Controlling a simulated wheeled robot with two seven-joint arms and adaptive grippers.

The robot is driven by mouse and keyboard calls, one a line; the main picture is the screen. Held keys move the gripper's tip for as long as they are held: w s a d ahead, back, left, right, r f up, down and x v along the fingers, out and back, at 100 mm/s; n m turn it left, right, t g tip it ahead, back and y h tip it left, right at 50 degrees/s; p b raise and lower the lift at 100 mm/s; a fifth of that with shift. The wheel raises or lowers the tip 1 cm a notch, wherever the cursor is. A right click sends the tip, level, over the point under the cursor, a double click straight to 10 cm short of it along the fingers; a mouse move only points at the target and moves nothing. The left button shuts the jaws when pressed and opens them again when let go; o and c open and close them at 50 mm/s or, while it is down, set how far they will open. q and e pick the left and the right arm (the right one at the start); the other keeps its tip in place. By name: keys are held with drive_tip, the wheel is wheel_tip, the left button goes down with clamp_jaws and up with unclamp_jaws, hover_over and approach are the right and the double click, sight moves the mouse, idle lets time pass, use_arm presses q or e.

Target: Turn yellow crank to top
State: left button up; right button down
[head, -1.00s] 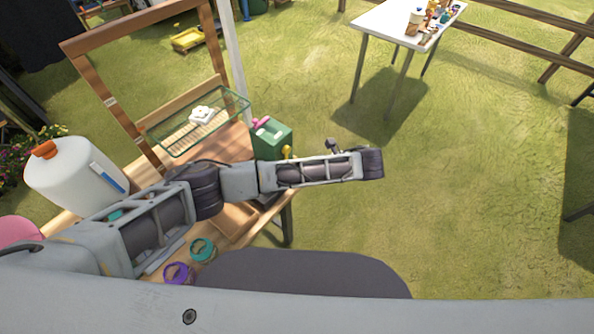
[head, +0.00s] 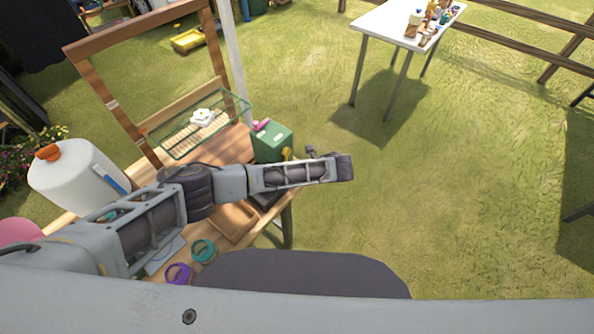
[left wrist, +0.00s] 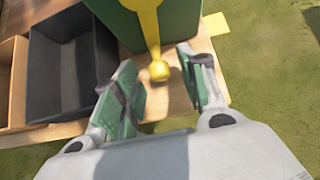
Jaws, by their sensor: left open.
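The green box (head: 273,141) stands on the right end of the wooden table in the head view. Its yellow crank (head: 287,152) shows just above my left arm. In the left wrist view the crank's arm (left wrist: 150,25) hangs down the green box (left wrist: 123,24) and ends in a round yellow knob (left wrist: 159,70) at the bottom. My left gripper (left wrist: 162,84) is open, with the knob between its fingertips or just beyond them; contact cannot be seen. In the head view my left arm hides its fingers. My right gripper is not in view.
A dark tray (left wrist: 70,62) sits left of the box, beside a wooden tray (left wrist: 12,82). A green wire rack (head: 185,143), a white canister (head: 80,175), a teal ring (head: 203,250) and a purple ring (head: 178,273) are also on the table.

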use_arm(q)
drive_tip(key=shift+c, duration=0.8)
clamp_jaws()
drive_tip(key=shift+s+a+r+m+g+y+p, duration=0.2)
drive_tip(key=shift+s+a+m+g+y+p, duration=0.15)
drive_tip(key=shift+g+y+p, duration=0.2)
drive_tip(key=shift+s+a+r+m+g+y, duration=0.25)
drive_tip(key=shift+s+m+g+y, duration=0.15)
drive_tip(key=shift+m+g+y, duration=0.2)
